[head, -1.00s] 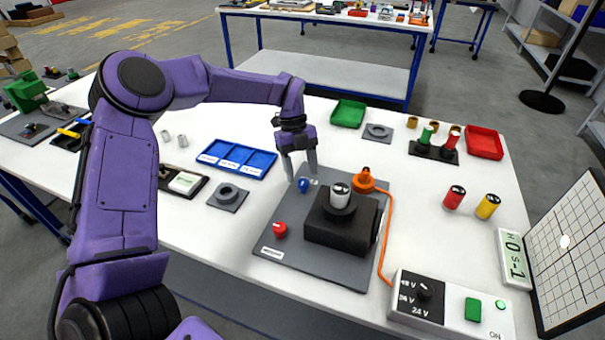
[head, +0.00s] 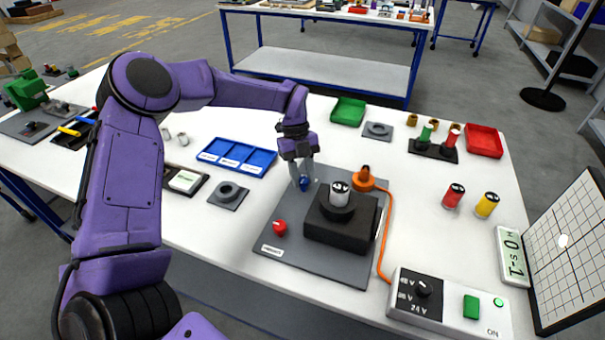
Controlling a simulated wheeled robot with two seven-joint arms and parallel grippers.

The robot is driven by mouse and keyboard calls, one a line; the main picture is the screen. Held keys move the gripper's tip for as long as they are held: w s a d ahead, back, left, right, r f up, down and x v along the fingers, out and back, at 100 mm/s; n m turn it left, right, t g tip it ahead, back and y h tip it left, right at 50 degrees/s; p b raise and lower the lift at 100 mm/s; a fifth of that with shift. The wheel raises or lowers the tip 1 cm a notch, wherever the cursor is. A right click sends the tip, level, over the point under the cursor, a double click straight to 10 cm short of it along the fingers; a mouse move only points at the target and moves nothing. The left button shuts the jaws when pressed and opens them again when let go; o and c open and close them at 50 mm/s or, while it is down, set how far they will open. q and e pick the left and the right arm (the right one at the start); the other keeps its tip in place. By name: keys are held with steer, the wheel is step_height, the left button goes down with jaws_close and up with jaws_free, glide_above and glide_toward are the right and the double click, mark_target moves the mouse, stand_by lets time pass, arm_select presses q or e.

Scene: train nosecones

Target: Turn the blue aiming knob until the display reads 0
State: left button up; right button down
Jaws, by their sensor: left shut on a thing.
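The blue aiming knob (head: 304,185) sits near the back left corner of the grey baseplate (head: 285,255). My left gripper (head: 303,180) points down over it, with its fingers shut on the knob. The fingers partly hide the knob. The display (head: 513,256) stands at the right edge of the table and is turned sideways to me; it appears to read "H 0 S -1". A gridded panel (head: 572,255) beside it shows a bright spot a little off to one side. My right gripper is not in view.
On the baseplate are a red knob (head: 280,228), a black block (head: 340,230) with a silver-and-black cylinder, and an orange plug (head: 364,178) with a cable. A power box (head: 450,305) stands at the front right. A blue tray (head: 236,157) lies to the left.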

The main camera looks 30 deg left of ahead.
arm_select(q)
steer(key=m+g+y+p, duration=0.1)
steer(key=m, duration=0.3)
steer(key=shift+w+d+r+m, duration=0.1)
steer(key=shift+m, duration=0.2)
steer(key=shift+d+m+g+y+p, duration=0.15)
steer(key=shift+m+y+p, duration=0.25)
steer(key=shift+m, duration=0.5)
steer(key=shift+a+m+g+y+p, duration=0.15)
steer(key=shift+m+y+p, duration=0.2)
steer(key=shift+m, duration=0.55)
steer(key=shift+d, duration=0.1)
steer(key=o, duration=1)
steer(key=shift+w+r, duration=0.25)
steer(key=b+v, duration=0.1)
steer(key=v, duration=0.8)
steer(key=shift+w+r, duration=0.15)
steer(key=shift+r, duration=0.25)
